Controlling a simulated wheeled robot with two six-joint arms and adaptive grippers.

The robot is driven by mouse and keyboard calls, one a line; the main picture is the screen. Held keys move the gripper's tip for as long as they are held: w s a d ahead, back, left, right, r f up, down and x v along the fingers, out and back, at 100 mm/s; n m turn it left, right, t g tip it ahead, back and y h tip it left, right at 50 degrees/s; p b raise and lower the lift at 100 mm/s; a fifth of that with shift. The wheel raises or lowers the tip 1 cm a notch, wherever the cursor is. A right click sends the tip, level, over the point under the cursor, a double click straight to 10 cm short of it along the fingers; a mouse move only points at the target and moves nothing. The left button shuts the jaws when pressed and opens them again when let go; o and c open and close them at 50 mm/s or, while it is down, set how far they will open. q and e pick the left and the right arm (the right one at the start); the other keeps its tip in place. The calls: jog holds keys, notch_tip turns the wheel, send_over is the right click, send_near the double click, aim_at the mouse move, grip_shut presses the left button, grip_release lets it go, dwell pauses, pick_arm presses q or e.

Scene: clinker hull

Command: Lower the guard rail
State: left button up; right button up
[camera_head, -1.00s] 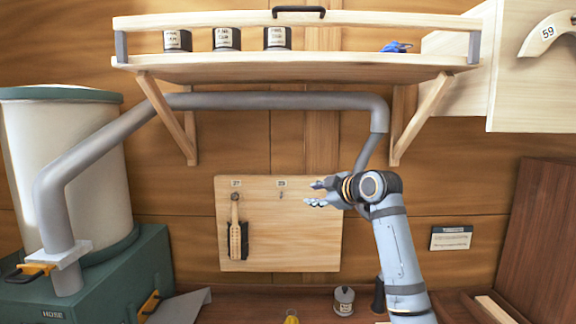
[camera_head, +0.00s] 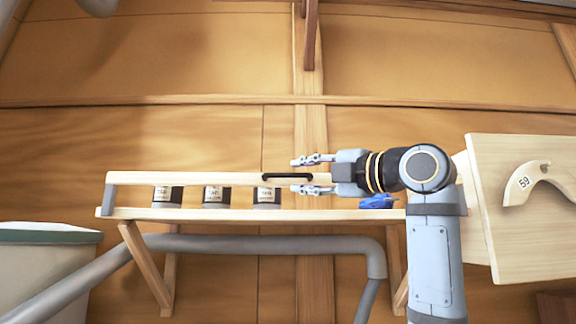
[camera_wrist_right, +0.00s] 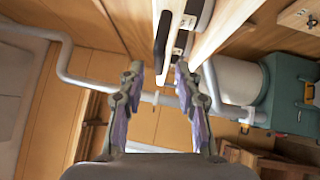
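The guard rail (camera_head: 200,179) is a pale wooden bar along the front of the wall shelf (camera_head: 240,214), standing raised above its board. A black handle (camera_head: 275,176) is fixed to the rail. My right gripper (camera_head: 294,176) is open at the handle, one finger above it and one below in the head view. In the right wrist view, the black handle (camera_wrist_right: 161,46) lies just ahead of my open fingers (camera_wrist_right: 159,70). I see no grip on it. My left gripper is in neither view.
Several dark labelled tins, one of them here (camera_head: 216,196), stand behind the rail. A blue object (camera_head: 377,202) lies at the shelf's right end. A grey pipe (camera_head: 270,244) runs below. A board with a curved piece marked 59 (camera_head: 530,184) is at right.

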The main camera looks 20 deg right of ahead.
aim_at(291, 175)
jog(key=p+x, duration=0.1)
jog(key=x, duration=0.3)
jog(key=shift+a+r+p, duration=0.15)
jog(key=shift+r+p, duration=0.05)
jog(key=shift+p, duration=0.2)
jog(key=shift+w+f, duration=0.15)
jog(key=shift+w, duration=0.1)
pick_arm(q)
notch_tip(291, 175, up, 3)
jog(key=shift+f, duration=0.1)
pick_arm(e)
grip_shut()
